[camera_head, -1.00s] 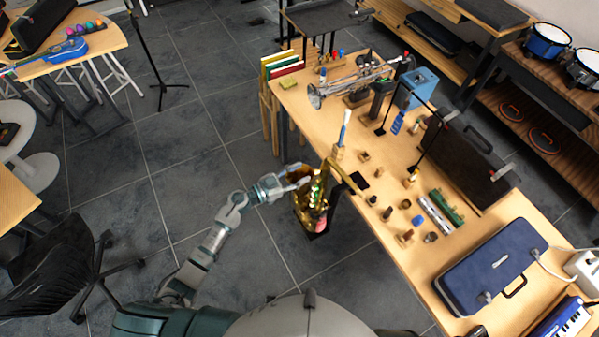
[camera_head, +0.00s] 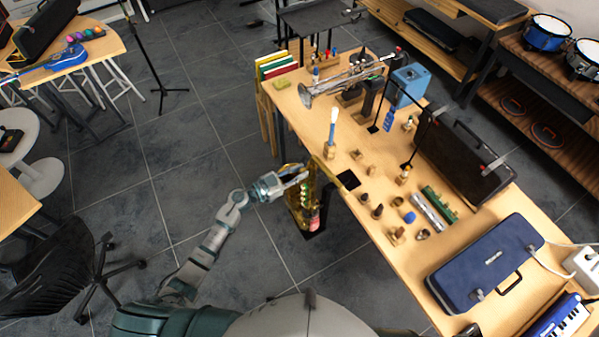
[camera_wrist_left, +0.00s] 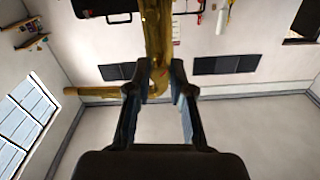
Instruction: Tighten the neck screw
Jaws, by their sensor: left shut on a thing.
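A gold saxophone (camera_head: 312,205) stands upright on a dark stand beside the left long edge of the wooden table. Its neck (camera_head: 327,171) points toward the table. My left gripper (camera_head: 303,177) is at the top of the saxophone, near the neck joint. In the left wrist view, the two fingers (camera_wrist_left: 160,82) are on either side of a gold part of the saxophone (camera_wrist_left: 157,40), shut on it. The neck screw itself is too small and hidden between the fingers to make out. My right gripper is not in view.
The table (camera_head: 385,240) carries several mouthpieces and small parts, a trumpet (camera_head: 340,82), a blue case (camera_head: 487,262) and an open dark case (camera_head: 462,155). A black chair (camera_head: 60,270) stands at the left. The floor around my left arm is clear.

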